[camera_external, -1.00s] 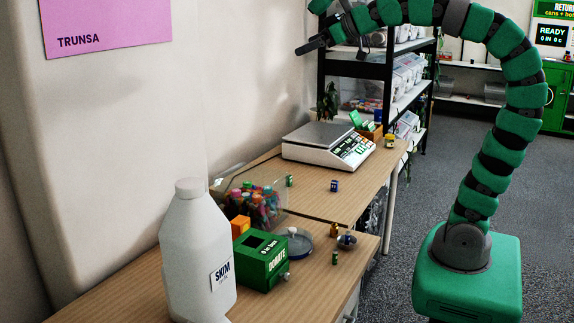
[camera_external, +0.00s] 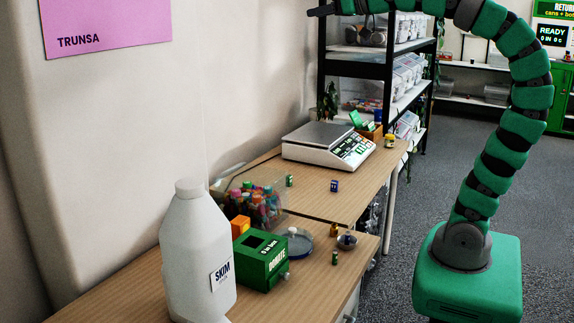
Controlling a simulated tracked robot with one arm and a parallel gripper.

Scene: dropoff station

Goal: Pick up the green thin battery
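Two small green cylinders that look like batteries show. One green cylinder (camera_external: 335,258) stands on the near table, right of the donation box. Another green cylinder (camera_external: 290,181) stands on the far table in front of the scale. They are too small to tell which is the thin one. My gripper (camera_external: 315,11) is at the top edge of the picture, high above the tables and far from both. Only its dark tip shows, and whether its fingers are apart cannot be seen. No battery is visible at its tip.
Black shelving stands behind.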

